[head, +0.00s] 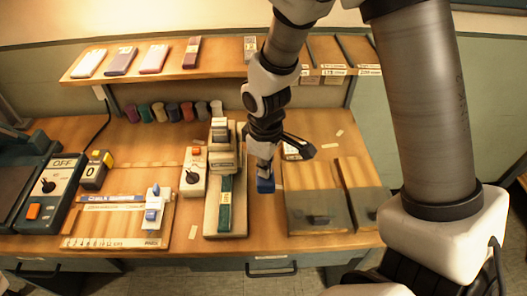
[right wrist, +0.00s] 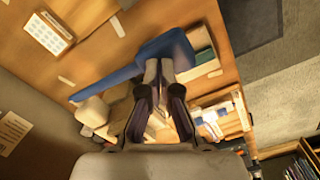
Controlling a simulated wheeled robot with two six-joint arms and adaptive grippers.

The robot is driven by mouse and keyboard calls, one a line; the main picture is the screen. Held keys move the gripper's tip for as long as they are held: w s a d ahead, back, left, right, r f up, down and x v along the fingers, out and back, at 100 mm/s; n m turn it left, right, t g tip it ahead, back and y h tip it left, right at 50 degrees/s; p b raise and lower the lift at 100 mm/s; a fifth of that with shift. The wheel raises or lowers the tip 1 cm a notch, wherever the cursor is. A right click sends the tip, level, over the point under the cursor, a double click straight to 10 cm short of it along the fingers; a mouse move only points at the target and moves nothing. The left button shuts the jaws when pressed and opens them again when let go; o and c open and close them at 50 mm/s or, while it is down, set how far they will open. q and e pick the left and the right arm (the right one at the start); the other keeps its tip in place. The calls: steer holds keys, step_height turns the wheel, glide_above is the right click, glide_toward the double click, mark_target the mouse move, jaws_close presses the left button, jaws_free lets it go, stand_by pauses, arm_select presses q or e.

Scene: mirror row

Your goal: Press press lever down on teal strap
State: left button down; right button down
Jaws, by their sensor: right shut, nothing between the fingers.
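The teal strap (head: 226,205) lies lengthwise on the cream bed of the press (head: 210,215), under the press head; a green piece of it shows in the right wrist view (right wrist: 203,55). The blue press lever (right wrist: 125,70) runs long across the right wrist view; in the head view only its blue end (head: 265,186) shows, right of the press bed. My right gripper (head: 264,168) is shut and empty, pointing down at the blue end. In the right wrist view its fingertips (right wrist: 159,70) overlap the lever; I cannot tell if they touch. My left gripper is not in view.
A control box with an orange button (head: 194,170) stands left of the press. Several thread spools (head: 172,112) line the back under a shelf (head: 165,65). A cutting jig (head: 120,215) and an OFF switch box (head: 50,185) are farther left.

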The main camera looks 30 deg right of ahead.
steer(key=shift+f+b, duration=1.65)
steer(key=shift+f, duration=1.2)
steer(key=shift+r, duration=0.1)
step_height(320, 180, up, 15)
steer(key=p, duration=1.5)
steer(key=shift+p, duration=0.35)
